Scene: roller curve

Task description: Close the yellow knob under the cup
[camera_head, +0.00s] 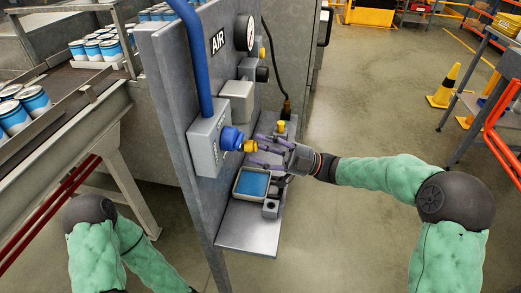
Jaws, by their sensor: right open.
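A yellow knob (250,146) sits at the end of a blue fitting (232,139) on the grey box of the panel. A second yellow knob (281,126) shows just behind my right gripper. I cannot tell which part is the cup. My right gripper (260,150) comes in from the right with its fingers open, pointing left. Its fingertips are close to the first yellow knob; I cannot tell if they touch it. My left arm shows at the lower left, but its gripper is out of view.
The upright grey AIR panel (178,95) carries a pressure gauge (244,32) and a blue pipe (196,60). A tray with a blue inside (238,190) sits on the shelf (245,235) below. Cans (32,99) stand on a conveyor at left.

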